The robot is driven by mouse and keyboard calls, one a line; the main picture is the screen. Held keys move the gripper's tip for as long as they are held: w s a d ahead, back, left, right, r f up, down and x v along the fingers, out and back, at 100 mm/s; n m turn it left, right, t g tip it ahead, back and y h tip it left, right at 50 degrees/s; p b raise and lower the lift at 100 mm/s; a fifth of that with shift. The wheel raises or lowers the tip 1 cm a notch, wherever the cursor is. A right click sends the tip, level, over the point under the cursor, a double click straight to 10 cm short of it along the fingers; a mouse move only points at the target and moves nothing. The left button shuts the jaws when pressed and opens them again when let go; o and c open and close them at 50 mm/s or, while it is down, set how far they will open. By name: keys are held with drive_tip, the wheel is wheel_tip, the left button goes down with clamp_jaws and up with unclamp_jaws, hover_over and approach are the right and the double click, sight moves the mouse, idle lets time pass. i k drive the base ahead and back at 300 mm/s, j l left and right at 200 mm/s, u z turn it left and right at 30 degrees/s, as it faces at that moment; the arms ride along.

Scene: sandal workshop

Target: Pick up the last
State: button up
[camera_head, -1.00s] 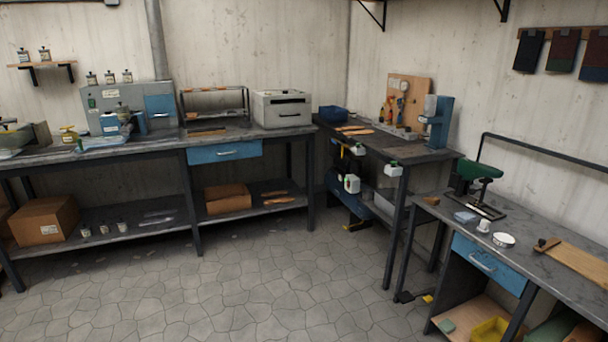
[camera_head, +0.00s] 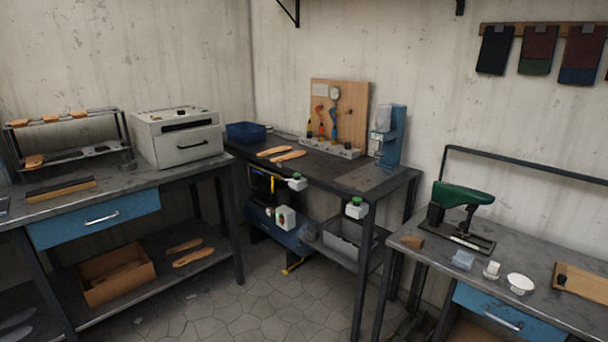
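A green, shoe-shaped form (camera_head: 462,194), which looks like a last, sits on a black stand (camera_head: 462,239) on the right bench. Flat tan sole-shaped pieces (camera_head: 288,156) lie on the middle bench. Similar tan pieces rest on a small rack (camera_head: 99,152) on the left bench, and others (camera_head: 193,258) lie on its lower shelf. I cannot tell if any of these are lasts. My gripper is not in view.
The right bench (camera_head: 552,297) also holds a white dish (camera_head: 520,283), a small cup (camera_head: 491,270) and a wooden board (camera_head: 584,281). A grey oven-like box (camera_head: 177,138) stands on the left bench. Tiled floor (camera_head: 255,315) is free between the benches.

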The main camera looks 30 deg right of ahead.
sight(450, 196)
drive_tip(key=i+z, duration=0.25)
drive_tip(key=i, duration=0.2)
drive_tip(key=i+j+z, duration=0.25)
drive_tip(key=i, duration=0.2)
drive_tip(key=i+j+z, duration=0.2)
drive_tip(key=i, duration=0.25)
drive_tip(key=i+j+z, duration=0.5)
drive_tip(key=z, duration=0.2)
drive_tip(key=i+j+z, duration=0.3)
drive_tip(key=z, duration=0.2)
drive_tip(key=i+j+z, duration=0.15)
drive_tip(key=j+z, duration=0.3)
drive_tip(key=i+j+z, duration=0.1)
drive_tip(key=j+z, duration=0.35)
drive_tip(key=j, duration=0.15)
